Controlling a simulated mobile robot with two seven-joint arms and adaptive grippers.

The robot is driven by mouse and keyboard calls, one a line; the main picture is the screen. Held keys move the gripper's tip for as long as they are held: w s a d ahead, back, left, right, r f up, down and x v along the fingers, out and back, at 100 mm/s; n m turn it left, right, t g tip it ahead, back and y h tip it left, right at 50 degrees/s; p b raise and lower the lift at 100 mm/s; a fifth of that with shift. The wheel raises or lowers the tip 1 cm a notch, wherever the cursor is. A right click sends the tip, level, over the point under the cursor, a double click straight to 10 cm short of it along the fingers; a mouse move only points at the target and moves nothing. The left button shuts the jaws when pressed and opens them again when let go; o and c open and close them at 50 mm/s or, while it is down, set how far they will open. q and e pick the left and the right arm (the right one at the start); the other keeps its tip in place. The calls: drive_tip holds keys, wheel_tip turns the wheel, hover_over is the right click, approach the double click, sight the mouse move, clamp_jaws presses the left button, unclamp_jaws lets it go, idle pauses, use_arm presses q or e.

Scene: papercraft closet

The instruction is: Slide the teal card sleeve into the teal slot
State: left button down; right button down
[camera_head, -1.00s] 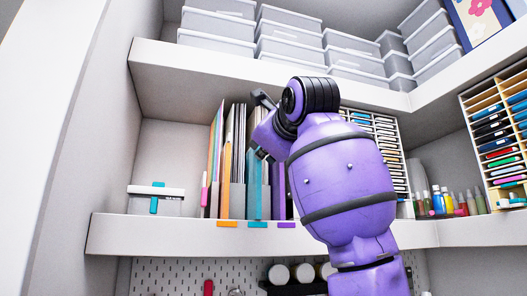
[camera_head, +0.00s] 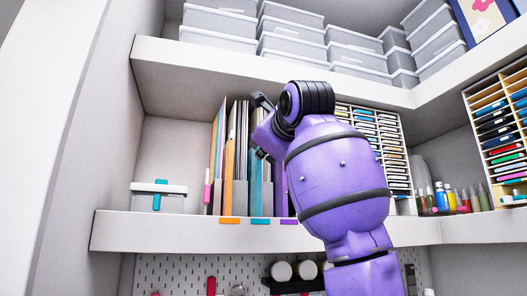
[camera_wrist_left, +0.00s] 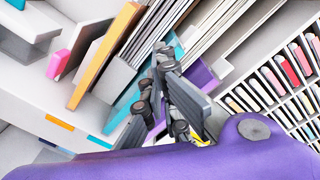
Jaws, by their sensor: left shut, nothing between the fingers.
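The teal card sleeve (camera_head: 257,178) stands upright among the sleeves on the middle shelf, above the teal label (camera_head: 260,221) on the shelf's front edge. Its teal edge also shows in the left wrist view (camera_wrist_left: 124,108). The teal slot is mostly hidden by the sleeve and my arm; I cannot tell how deep the sleeve sits in it. My left gripper (camera_head: 262,152) is shut and empty close in front of the sleeve. In the left wrist view its dark fingers (camera_wrist_left: 158,78) overlap the sleeve's side; I cannot tell whether they touch. My right gripper is out of view.
An orange sleeve (camera_head: 229,172) stands left of the teal one, a purple one (camera_head: 280,185) right. A lidded box (camera_head: 158,199) sits at the shelf's left. Bottles (camera_head: 450,199) and a divided rack (camera_head: 375,150) stand right. Grey boxes fill the upper shelf (camera_head: 270,70).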

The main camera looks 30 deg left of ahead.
use_arm(q)
drive_tip(key=shift+w+a, duration=0.4)
drive_tip(key=shift+a, duration=0.05)
drive_tip(key=v, duration=1.5)
idle(0.3)
